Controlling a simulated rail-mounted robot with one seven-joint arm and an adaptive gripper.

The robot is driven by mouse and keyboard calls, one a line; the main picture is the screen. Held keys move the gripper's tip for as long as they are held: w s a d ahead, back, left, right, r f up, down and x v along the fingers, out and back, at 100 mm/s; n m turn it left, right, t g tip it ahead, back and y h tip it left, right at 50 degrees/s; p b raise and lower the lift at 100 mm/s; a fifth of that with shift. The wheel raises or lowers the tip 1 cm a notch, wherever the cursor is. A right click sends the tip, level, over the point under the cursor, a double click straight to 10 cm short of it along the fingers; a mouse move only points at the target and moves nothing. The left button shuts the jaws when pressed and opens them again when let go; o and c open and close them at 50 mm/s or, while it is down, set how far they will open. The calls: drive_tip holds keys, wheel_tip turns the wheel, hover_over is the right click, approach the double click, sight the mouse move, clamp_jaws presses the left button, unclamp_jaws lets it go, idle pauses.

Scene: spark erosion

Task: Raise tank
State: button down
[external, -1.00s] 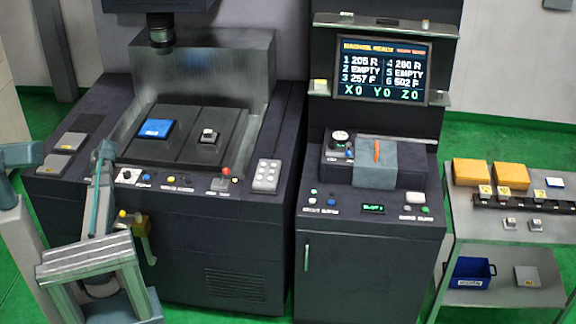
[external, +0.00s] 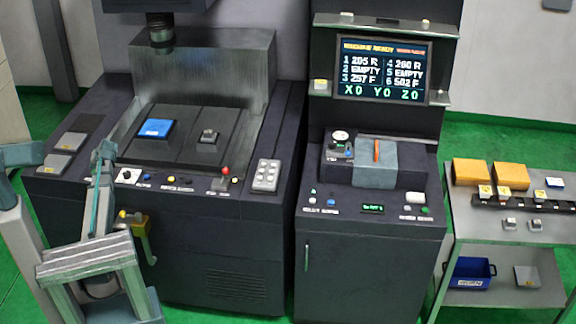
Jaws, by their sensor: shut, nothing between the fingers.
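The spark erosion machine stands at the left. Its work tank area has a grey metal back wall (external: 205,80) and a dark table (external: 180,150) in front of it. The table bears a blue block (external: 156,128) and a small grey-topped block (external: 208,136). The front panel has a white knob (external: 126,174), a blue button (external: 147,178), a yellow button (external: 170,179) and a red-topped stick (external: 226,172). Their labels are too small to read. My gripper (external: 104,152) appears shut and empty at the panel's left end; whether it touches anything cannot be told.
A yellow-handled fitting (external: 140,225) is on the machine front, close to my arm. A control cabinet with a screen (external: 382,70) stands at the centre.

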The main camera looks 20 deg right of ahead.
drive_tip(key=shift+f, duration=0.1)
drive_tip(key=shift+f+b, duration=0.3)
drive_tip(key=shift+f, duration=0.05)
drive_tip(key=shift+f+b, duration=0.3)
drive_tip(key=shift+f, duration=0.2)
idle(0.7)
drive_tip(key=shift+r, duration=0.1)
drive_tip(key=shift+r+p, duration=0.55)
drive_tip(key=shift+r, duration=0.3)
drive_tip(key=shift+r+p, duration=1.5)
drive_tip(key=shift+r, duration=1)
